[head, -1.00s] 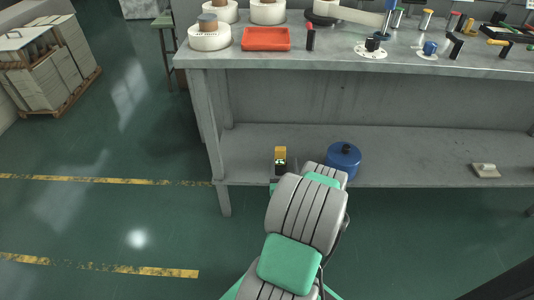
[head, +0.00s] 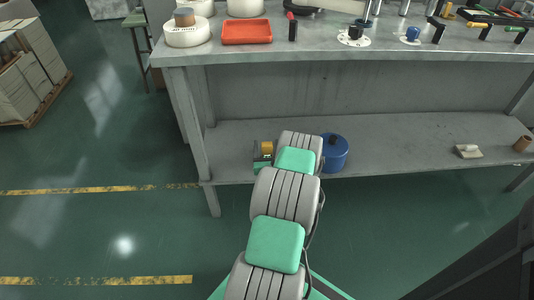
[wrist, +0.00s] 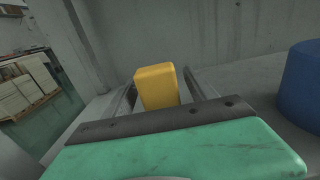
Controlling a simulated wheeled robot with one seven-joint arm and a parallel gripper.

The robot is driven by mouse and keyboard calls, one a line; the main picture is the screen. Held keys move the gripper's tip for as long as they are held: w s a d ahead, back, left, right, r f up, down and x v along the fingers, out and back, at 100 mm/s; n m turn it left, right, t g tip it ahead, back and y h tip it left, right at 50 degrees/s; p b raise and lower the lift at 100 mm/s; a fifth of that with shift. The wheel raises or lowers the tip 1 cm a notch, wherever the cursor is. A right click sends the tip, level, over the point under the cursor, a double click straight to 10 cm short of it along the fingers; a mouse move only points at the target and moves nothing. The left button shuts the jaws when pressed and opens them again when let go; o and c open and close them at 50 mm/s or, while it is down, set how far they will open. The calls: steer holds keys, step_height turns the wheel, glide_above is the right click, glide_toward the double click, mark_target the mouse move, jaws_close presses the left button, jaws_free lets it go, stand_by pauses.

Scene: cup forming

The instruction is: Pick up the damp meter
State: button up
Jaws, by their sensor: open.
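The damp meter (head: 266,147) is a small yellow and dark block upright on the bench's lower shelf, near its left end. In the head view my arm and gripper hide part of it. In the wrist view the yellow top of the meter (wrist: 157,86) stands between the two fingers of my gripper (wrist: 159,80). The gripper is open, one finger on either side. I cannot tell whether either finger touches it. The meter's lower part is hidden behind my gripper's dark bar and green body.
A blue round container (head: 335,153) stands on the shelf (head: 400,140) close to the right of my arm. A small pale block (head: 468,151) and a brown cylinder (head: 523,144) are farther right. The worktop (head: 330,48) overhangs the shelf, with an orange tray (head: 247,32) on it.

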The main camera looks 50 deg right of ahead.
steer(key=shift+w+d, duration=0.35)
steer(key=shift+d, duration=0.05)
jaws_close()
stand_by(0.4)
